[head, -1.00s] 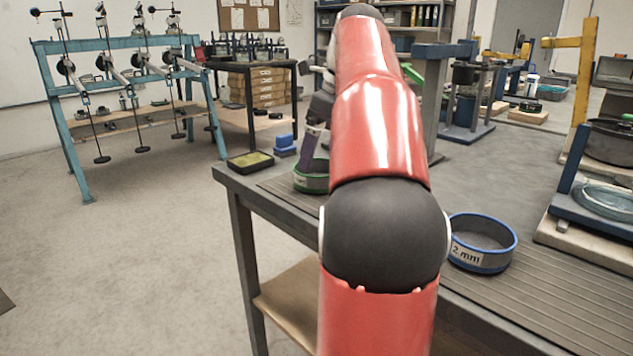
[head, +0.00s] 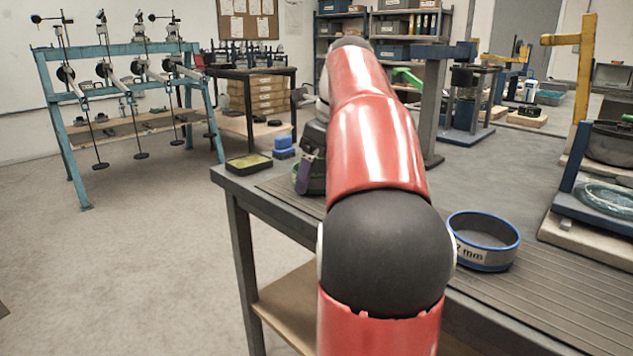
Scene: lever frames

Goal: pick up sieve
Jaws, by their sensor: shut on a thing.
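A green-rimmed sieve (head: 296,180) is near the left edge of the grey workbench. Only a small part of its left side shows, and my arm and gripper hide the rest. My gripper (head: 308,182), dark with a purple finger, is down at this sieve and shut on its wall. The contact itself is mostly hidden, and I cannot tell whether the sieve is off the bench. A second sieve (head: 483,243), blue-rimmed with a label ending in "mm", sits on the bench right of my arm, apart from my gripper.
A yellow-topped tray (head: 249,162) and a blue block (head: 284,148) lie at the bench's left corner. A grey upright (head: 431,110) stands behind my arm. A yellow-armed apparatus (head: 583,90) and a dark pot (head: 610,142) are at right. Ribbed bench surface (head: 560,285) is bare at front right.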

